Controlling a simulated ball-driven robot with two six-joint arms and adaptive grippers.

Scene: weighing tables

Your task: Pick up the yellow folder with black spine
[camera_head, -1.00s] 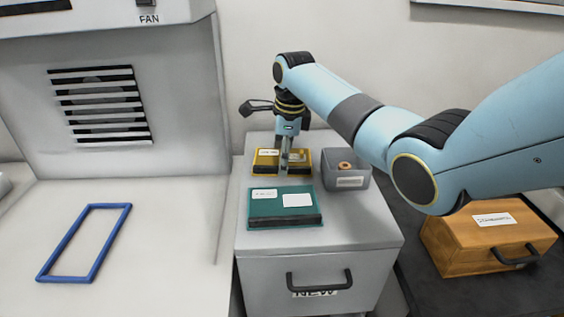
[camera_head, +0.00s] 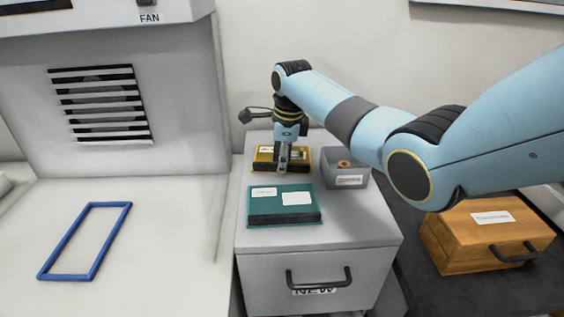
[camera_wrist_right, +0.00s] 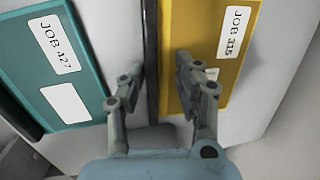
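The yellow folder with black spine (camera_head: 264,156) lies flat near the back of the grey cabinet top, labelled JOB 315 in the right wrist view (camera_wrist_right: 228,62). My right gripper (camera_head: 284,168) points down at the folder's near edge and hides part of it. In the right wrist view its two fingers (camera_wrist_right: 160,82) are apart, with the black spine (camera_wrist_right: 151,50) showing between them. The right finger appears over the yellow cover, the left one beside the spine. Contact cannot be told. My left gripper is not in view.
A grey bin (camera_head: 347,180) stands close on the right. A wooden box (camera_head: 480,240) is at the lower right. A blue frame (camera_head: 58,243) lies on the left table.

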